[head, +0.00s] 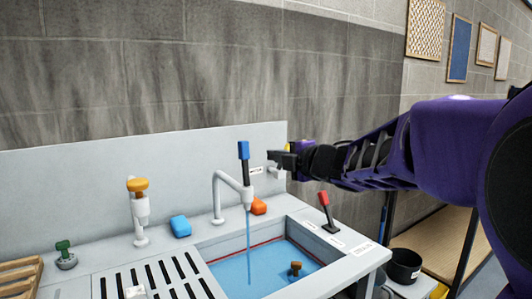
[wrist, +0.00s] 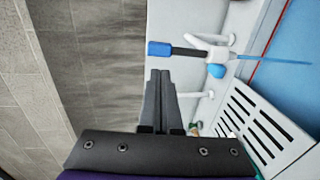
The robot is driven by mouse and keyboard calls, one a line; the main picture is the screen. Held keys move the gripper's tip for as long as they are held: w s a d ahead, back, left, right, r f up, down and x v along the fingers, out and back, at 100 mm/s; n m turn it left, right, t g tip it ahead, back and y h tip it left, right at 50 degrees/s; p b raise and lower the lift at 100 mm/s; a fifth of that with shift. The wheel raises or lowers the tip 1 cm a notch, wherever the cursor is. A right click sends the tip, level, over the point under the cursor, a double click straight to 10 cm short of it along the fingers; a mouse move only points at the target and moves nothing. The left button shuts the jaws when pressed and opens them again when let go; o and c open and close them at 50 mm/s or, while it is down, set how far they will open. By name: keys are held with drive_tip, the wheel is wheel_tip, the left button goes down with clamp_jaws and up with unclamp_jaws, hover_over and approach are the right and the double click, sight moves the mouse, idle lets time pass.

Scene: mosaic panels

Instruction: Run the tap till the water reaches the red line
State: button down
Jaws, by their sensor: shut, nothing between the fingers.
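The grey gooseneck tap (head: 219,180) has an upright black lever with a blue end (head: 243,150); the lever also shows in the wrist view (wrist: 160,48). A blue stream of water (head: 248,235) falls from the spout into the basin. Blue water (head: 255,268) stands in the basin. The red line (head: 240,249) runs along the basin wall close above the water surface; the exact gap is hard to judge. My gripper (head: 274,160) is shut and empty, just right of the lever in the head view and apart from it in the wrist view (wrist: 160,74).
A red-tipped black lever (head: 325,207) stands on the right rim by labels. A brown plug-like knob (head: 295,268) pokes from the water. An orange-knobbed fixture (head: 138,195), blue block (head: 181,226) and orange block (head: 259,206) sit along the back. Slotted drainboard (head: 150,280) lies left.

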sight(246, 146)
drive_tip(key=x, duration=1.1)
drive_tip(key=shift+w, duration=0.1)
drive_tip(key=shift+r, duration=0.1)
drive_tip(key=w, duration=0.1)
drive_tip(key=a+p, duration=0.1)
drive_tip(key=w+p, duration=0.1)
drive_tip(key=shift+w+a+r, duration=0.25)
drive_tip(key=shift+w+a, duration=0.1)
drive_tip(key=shift+a, duration=0.05)
drive_tip(key=shift+w+a+p, duration=0.2)
drive_tip(key=shift+w+p, duration=0.1)
drive_tip(key=shift+p, duration=0.05)
drive_tip(key=shift+s, duration=0.1)
